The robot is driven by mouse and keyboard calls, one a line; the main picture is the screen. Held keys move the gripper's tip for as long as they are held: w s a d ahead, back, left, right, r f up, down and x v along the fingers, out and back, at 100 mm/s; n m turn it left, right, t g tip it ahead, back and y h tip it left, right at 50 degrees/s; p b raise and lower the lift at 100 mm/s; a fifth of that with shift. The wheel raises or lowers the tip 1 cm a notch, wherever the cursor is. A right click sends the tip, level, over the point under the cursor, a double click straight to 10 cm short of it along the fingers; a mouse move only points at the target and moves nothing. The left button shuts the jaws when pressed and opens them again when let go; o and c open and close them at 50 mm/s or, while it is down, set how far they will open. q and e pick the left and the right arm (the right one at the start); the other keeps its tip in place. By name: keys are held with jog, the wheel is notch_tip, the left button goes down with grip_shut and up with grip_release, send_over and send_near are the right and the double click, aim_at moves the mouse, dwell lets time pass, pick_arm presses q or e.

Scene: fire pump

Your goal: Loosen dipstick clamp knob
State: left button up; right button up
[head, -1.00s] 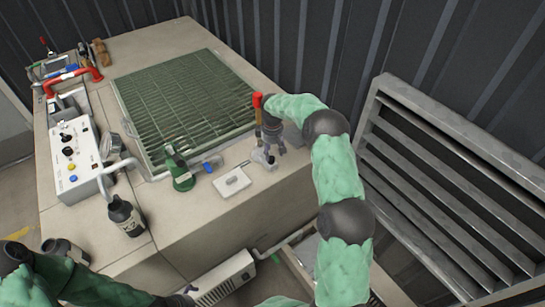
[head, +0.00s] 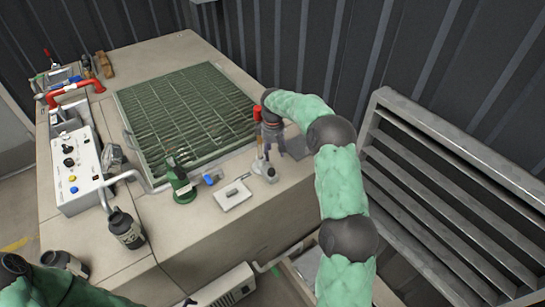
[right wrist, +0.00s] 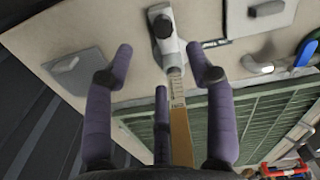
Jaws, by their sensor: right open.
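The dipstick clamp (head: 266,171) stands on the tan top near the front right corner of the grate. In the right wrist view, its dark round knob (right wrist: 163,27) faces me on the grey clamp body, and the graduated dipstick (right wrist: 179,118) runs down from it. The dipstick's red top (head: 257,113) shows beside my right wrist in the head view. My right gripper (right wrist: 160,58) is open, with purple fingers spread on either side of the dipstick, short of the knob and apart from it.
A green bottle-like part (head: 183,186), a blue piece (head: 211,178) and a white plate (head: 232,195) lie left of the clamp. The green grate (head: 185,115) is behind. A control box (head: 75,172) and dark bottle (head: 126,229) are further left. A louvred metal panel (head: 440,190) stands right.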

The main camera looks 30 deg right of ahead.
aim_at(271, 170)
notch_tip(271, 170, down, 2)
jog(key=m+p, duration=0.5)
jog(key=shift+f, duration=0.2)
jog(key=shift+w+a+f+m+p, duration=0.1)
jog(key=shift+w+f+m+p, duration=0.2)
jog(key=shift+f+m+p, duration=0.6)
jog(key=shift+w+f+m, duration=0.1)
jog(key=shift+w+m, duration=0.1)
jog(key=shift+m, duration=0.2)
jog(key=shift+s+a+f, duration=0.1)
jog(key=shift+s+f, duration=0.05)
jog(key=shift+f, duration=3.65)
